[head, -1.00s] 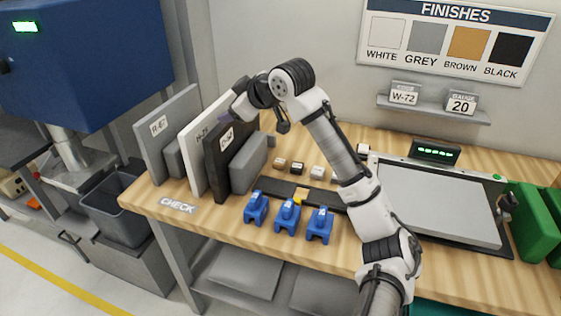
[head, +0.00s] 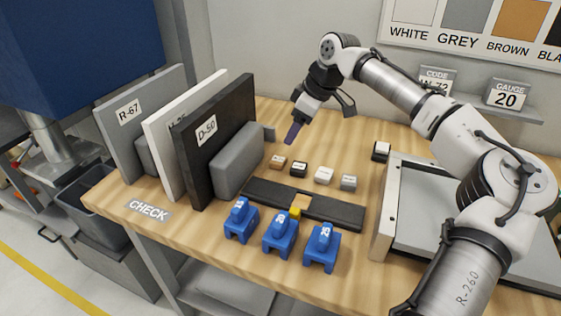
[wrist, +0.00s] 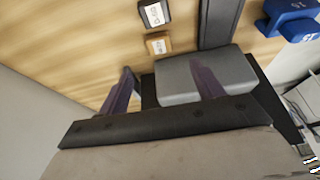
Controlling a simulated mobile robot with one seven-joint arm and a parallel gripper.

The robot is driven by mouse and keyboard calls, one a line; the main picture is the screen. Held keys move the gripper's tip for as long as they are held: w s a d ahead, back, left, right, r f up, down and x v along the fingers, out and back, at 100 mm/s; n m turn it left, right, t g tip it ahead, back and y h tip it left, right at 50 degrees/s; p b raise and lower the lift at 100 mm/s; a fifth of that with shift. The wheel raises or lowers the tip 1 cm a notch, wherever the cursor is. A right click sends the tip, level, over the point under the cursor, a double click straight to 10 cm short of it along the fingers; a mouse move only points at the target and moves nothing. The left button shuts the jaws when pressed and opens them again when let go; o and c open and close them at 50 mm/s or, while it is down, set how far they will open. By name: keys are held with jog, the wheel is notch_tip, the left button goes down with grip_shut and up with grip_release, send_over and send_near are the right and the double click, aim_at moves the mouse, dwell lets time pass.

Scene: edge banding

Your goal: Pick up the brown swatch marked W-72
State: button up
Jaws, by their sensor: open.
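The brown swatch (head: 278,162) lies on the wooden bench at the left end of a row of small swatches, beside the black swatch (head: 299,168). In the wrist view the brown swatch (wrist: 158,44) lies beyond the fingertips, with the black one (wrist: 153,13) farther out. Its label is too small to read. My gripper (head: 293,134) is open and empty, pointing down above the bench, just up and right of the brown swatch in the head view. In the wrist view its two fingers (wrist: 165,82) stand apart, with nothing held between them.
A grey block (head: 238,160) and the black D-50 panel (head: 213,140) stand close left of the brown swatch. White (head: 324,175) and grey (head: 348,183) swatches continue the row. A dark rail (head: 262,192) and several blue clamps (head: 281,236) lie in front.

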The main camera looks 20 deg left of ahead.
send_over(281, 159)
jog(key=d, duration=0.2)
jog(key=f, duration=0.5)
jog(key=shift+s+f+p, duration=0.15)
jog(key=shift+s+p, duration=0.1)
jog(key=shift+p, duration=0.15)
jog(key=shift+d+p+x, duration=0.15)
jog(key=shift+p+x, duration=0.35)
jog(key=shift+x, duration=0.8)
jog(key=shift+d+p+x, duration=0.15)
jog(key=shift+p+x, duration=0.3)
jog(key=shift+x, duration=0.9)
jog(key=shift+w, duration=0.15)
jog(key=c, duration=1.1)
jog(key=shift+o, duration=0.2)
